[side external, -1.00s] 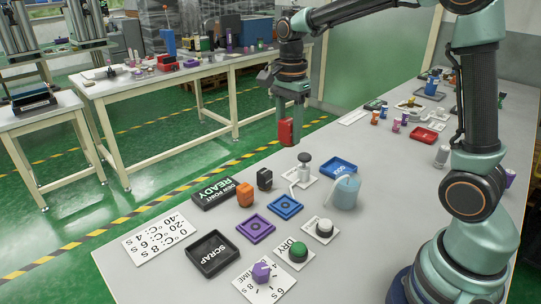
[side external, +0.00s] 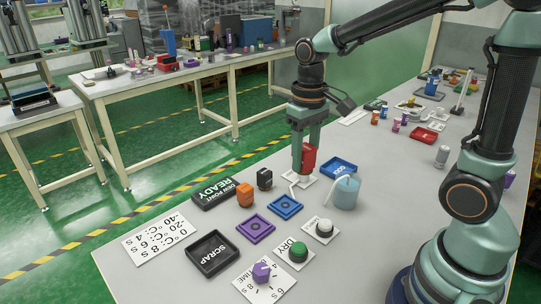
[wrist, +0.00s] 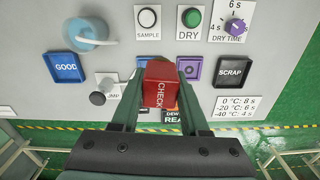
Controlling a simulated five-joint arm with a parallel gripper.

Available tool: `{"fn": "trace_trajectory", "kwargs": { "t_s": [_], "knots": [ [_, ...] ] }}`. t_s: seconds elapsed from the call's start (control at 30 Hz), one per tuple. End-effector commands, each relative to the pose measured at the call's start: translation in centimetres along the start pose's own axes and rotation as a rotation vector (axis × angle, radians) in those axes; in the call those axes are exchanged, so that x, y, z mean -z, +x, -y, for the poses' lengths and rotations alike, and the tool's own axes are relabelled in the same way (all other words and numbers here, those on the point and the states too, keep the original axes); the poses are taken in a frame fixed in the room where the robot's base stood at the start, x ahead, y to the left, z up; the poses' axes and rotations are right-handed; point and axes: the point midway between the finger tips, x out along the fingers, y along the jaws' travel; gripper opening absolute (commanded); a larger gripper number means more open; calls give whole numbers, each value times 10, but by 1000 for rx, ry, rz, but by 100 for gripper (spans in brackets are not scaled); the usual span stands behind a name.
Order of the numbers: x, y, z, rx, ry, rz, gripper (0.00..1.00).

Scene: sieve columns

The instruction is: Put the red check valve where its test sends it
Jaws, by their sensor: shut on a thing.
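The red check valve (side external: 308,157) is held between the fingers of my gripper (side external: 305,148). In the wrist view, the valve (wrist: 158,84) shows the word CHECK, and my gripper (wrist: 157,98) is shut on its sides. The valve is above the table; in the side view it hides most of the pump (side external: 299,182). In the wrist view the pump's dark knob (wrist: 97,98) is left of the valve, apart from it. The blue GOOD tray (side external: 338,167) and black SCRAP tray (side external: 212,272) look empty. A blue square pad (side external: 285,207) and a purple square pad (side external: 256,229) lie between them.
A blue jar (side external: 345,192) with a tube stands beside the GOOD tray. The green DRY button (side external: 298,252), white SAMPLE button (side external: 324,228) and purple dial (side external: 262,272) sit near the front.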

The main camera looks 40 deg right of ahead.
Motion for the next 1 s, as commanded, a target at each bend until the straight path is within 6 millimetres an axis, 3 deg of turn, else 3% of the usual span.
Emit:
{"fn": "trace_trajectory", "kwargs": {
  "t_s": [0.13, 0.27, 1.0],
  "knots": [
    [-4, 2, 1, 0, -73, -1, 0],
    [0, 0, 0, 0, -12, -1, 0],
    [66, -29, -19, 0, 1267, 0, 0]
  ]
}}
